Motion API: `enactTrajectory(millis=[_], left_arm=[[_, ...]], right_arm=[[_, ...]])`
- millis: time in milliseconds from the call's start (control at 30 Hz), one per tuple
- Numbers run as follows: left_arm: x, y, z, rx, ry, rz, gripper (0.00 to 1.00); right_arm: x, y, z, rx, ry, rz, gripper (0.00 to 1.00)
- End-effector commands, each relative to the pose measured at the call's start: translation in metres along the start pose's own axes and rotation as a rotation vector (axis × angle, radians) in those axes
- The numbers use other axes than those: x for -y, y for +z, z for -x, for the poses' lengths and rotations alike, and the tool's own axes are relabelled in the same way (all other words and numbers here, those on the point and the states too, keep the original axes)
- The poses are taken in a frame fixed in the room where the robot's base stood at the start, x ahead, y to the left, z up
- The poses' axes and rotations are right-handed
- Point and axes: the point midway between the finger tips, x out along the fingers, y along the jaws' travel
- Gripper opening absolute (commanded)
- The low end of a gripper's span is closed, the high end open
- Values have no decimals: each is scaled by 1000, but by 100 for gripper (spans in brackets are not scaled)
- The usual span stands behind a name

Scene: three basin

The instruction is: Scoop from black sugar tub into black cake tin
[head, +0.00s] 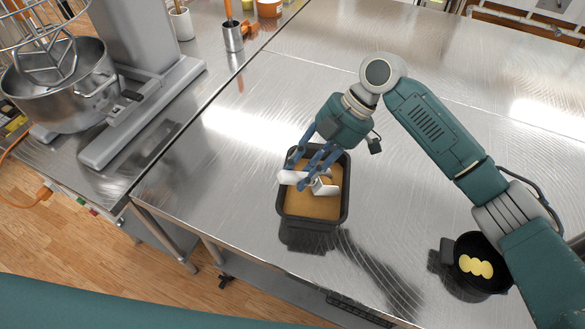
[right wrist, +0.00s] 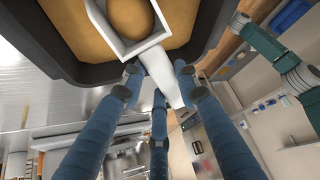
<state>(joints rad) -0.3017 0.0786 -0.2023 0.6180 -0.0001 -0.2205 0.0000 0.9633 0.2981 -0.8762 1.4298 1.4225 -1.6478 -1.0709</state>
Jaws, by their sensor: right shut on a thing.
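A black rectangular tub (head: 344,212) holds a light-brown, sugar-like fill and stands near the table's front edge. My right gripper (head: 308,178) is over it, shut on the handle of a white scoop (head: 325,188). In the right wrist view the scoop (right wrist: 162,72) has a rounded brown heap in its square bowl, and the bowl is over the brown fill. I cannot tell whether it touches the fill. A round black pan (head: 462,246) with yellow pieces in it is at the lower right, partly beside my right arm; I cannot tell whether it is the cake tin. My left gripper is out of view.
A stand mixer with a steel bowl (head: 60,105) is on the left counter. A steel cup (head: 233,38) with an orange-handled tool stands at the back left. The steel table (head: 420,200) is clear between the tub and the pan, and behind the tub.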

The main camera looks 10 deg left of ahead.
Motion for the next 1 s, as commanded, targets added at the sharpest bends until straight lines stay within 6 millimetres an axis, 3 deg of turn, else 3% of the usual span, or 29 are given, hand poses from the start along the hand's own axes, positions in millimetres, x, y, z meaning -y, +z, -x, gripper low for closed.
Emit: enactTrajectory(millis=[33,100,533,1000], left_arm=[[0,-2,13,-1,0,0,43],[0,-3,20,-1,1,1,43],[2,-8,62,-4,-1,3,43],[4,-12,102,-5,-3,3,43]], right_arm=[[0,-10,5,28,0,9,0],[0,-12,4,73,1,9,0],[0,-25,-6,359,3,8,0],[0,-50,1,572,4,3,0]])
